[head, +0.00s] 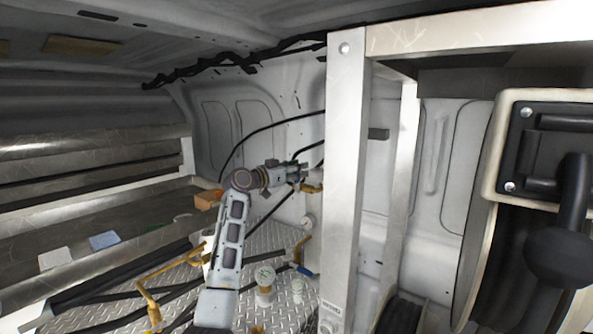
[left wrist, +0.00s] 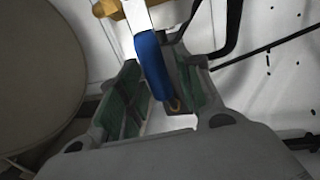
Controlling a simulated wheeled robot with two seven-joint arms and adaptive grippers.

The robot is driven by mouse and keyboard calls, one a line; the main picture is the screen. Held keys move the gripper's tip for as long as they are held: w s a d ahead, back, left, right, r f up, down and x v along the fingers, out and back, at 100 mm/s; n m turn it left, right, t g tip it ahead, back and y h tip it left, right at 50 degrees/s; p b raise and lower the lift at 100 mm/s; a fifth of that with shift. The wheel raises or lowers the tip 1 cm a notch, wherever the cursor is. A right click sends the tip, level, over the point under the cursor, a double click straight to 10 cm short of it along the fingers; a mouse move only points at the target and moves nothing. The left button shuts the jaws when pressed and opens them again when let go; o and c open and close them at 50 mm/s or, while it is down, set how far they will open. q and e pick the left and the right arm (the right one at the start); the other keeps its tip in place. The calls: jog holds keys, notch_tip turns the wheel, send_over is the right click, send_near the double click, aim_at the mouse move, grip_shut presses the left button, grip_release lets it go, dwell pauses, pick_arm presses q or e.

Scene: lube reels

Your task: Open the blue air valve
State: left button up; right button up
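The blue valve handle (left wrist: 153,62) shows in the left wrist view as a long blue lever below a brass fitting (left wrist: 108,8). My left gripper (left wrist: 160,92) is open around the lever, its green-padded fingers on either side. The lever lies nearer the right-hand finger, with a gap to the left-hand one; whether it touches is unclear. In the head view my left gripper (head: 292,176) is at the van wall, beside a brass fitting (head: 312,188) and left of the white post. The lever cannot be made out there. My right gripper is not in view.
A white post (head: 345,180) stands just right of my left gripper. Black hoses (head: 262,128) run along the wall. Lower down are a gauge (head: 308,222), another blue-tipped part (head: 305,270) and yellow pipes (head: 165,268). A large reel (head: 530,240) fills the right side.

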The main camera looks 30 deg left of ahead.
pick_arm(q)
grip_shut()
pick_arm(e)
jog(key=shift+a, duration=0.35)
pick_arm(q)
jog(key=shift+a, duration=0.15)
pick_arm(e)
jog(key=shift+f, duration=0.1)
pick_arm(q)
jog(key=a+f+n+t+y+b, duration=0.1)
jog(key=a+f+n, duration=0.6)
jog(key=n, duration=1.3)
jog(key=shift+w+a+f+n+t+y+b, duration=0.35)
jog(key=shift+f+t+y, duration=0.25)
jog(key=shift+t+y, duration=0.5)
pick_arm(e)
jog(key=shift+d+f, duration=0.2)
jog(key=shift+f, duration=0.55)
